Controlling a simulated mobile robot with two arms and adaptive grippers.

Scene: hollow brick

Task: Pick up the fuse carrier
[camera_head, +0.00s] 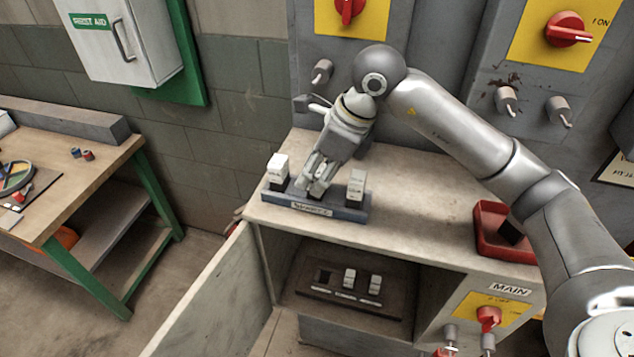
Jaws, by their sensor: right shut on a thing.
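A blue-grey rack (340,211) with a label on its front stands on the cabinet top. White fuse carriers stand upright at its left end (278,167) and right end (356,186). My right gripper (317,188) reaches down to the middle of the rack, between these two. It is shut on a fuse carrier there, which the fingers mostly hide; I cannot tell whether it still sits in the rack. My left gripper is not in view.
Inside the open cabinet below, a dark fuse panel (330,300) holds two white carriers, with an empty slot at its left. A red tray (489,232) with a dark block stands on the right of the top. The cabinet door (215,300) hangs open. A workbench (95,165) stands left.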

